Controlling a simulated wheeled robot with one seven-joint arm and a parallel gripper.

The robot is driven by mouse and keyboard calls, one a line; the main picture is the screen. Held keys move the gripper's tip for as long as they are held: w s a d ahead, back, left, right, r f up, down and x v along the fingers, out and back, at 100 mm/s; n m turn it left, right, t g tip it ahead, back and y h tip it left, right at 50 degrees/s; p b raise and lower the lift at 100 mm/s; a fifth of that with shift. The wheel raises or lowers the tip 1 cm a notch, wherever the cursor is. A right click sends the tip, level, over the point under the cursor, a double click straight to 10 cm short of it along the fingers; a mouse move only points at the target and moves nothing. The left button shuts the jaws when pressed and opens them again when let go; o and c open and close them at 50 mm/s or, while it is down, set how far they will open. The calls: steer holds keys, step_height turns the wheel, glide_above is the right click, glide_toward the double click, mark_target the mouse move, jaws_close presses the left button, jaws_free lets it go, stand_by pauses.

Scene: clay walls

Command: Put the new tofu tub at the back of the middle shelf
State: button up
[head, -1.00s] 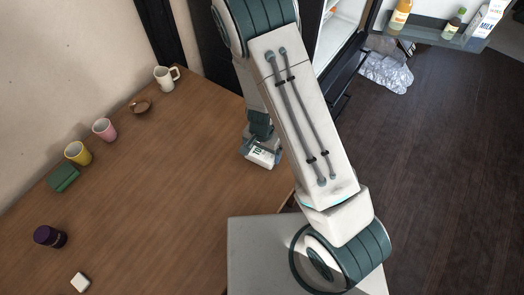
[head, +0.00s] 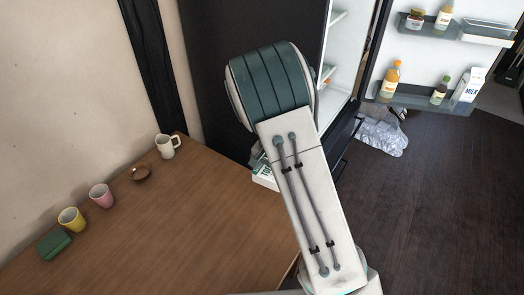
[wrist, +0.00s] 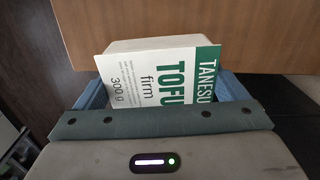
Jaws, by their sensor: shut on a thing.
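The tofu tub (wrist: 160,75) is white with a green and white label reading "TOFU firm 300 g". It fills the space between the fingers of my gripper (wrist: 165,95) in the wrist view, and the gripper is shut on it. In the head view the tub (head: 265,179) shows near the far right edge of the wooden table, partly hidden by my arm, which also hides most of the gripper. The fridge (head: 345,62) stands open at the upper right. Only slivers of its shelves (head: 338,18) show; I cannot tell which is the middle one.
The open fridge door (head: 412,62) carries bottles and a milk carton (head: 469,85). A crumpled silvery bag (head: 380,136) lies on the floor below. The table (head: 150,235) holds a white mug (head: 167,147), a brown bowl, two cups and a green box along the wall.

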steer(key=shift+w+d, duration=0.1)
steer(key=shift+d, duration=0.2)
steer(key=s+d+f+n, duration=0.2)
steer(key=s+d+n, duration=0.1)
steer(key=d+n, duration=0.3)
steer(key=shift+d, duration=0.9)
steer(key=shift+s, duration=0.1)
